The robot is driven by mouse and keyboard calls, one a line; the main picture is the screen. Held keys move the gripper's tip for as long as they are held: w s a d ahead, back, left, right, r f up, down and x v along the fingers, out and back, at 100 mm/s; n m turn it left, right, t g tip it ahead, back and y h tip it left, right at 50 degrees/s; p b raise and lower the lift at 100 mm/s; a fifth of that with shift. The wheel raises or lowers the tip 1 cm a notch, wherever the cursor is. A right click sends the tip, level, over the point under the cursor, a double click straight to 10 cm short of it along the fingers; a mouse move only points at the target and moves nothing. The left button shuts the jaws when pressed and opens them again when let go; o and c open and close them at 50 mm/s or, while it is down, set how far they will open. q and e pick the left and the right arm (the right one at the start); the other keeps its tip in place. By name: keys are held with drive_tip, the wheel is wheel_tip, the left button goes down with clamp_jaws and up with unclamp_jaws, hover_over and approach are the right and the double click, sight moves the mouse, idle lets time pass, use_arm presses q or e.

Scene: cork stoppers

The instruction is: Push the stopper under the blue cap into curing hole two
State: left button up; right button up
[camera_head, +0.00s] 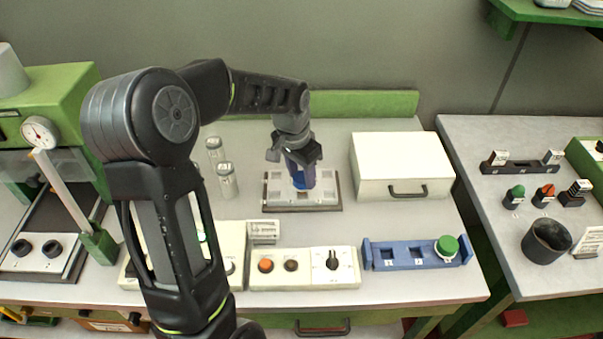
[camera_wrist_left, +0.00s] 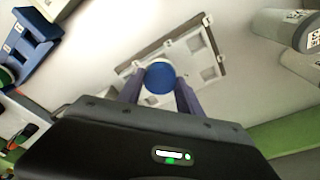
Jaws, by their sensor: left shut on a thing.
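My left gripper (camera_head: 302,180) points down over the pale curing plate (camera_head: 330,192) and is shut on the blue cap (camera_wrist_left: 160,77). In the left wrist view the cap sits between the two fingers, with the plate (camera_wrist_left: 205,58) and its square openings behind it. The stopper under the cap is hidden, so I cannot tell whether it is in a hole or above one. The blue rack (camera_head: 415,262) at the front right holds a green-capped stopper (camera_head: 447,245) at its right end; its other two places look empty. My right gripper is not in view.
A white box (camera_head: 402,158) with a dark handle stands right of the plate. Two lidded jars (camera_head: 227,182) stand to its left. A control box (camera_head: 303,268) with knobs is in front, near the table edge. A dark cup (camera_head: 546,241) is on the right table.

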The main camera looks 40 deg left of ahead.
sight(298, 180)
use_arm(q)
drive_tip(key=shift+f+b, duration=1.05)
drive_tip(key=shift+f, duration=0.25)
idle(1.2)
drive_tip(key=o, duration=1.4)
drive_tip(key=shift+r, duration=0.25)
drive_tip(key=r, duration=0.5)
drive_tip(key=s+r+b, duration=0.1)
drive_tip(key=r, duration=0.1)
drive_tip(key=shift+s+r, duration=0.1)
drive_tip(key=shift+r, duration=0.05)
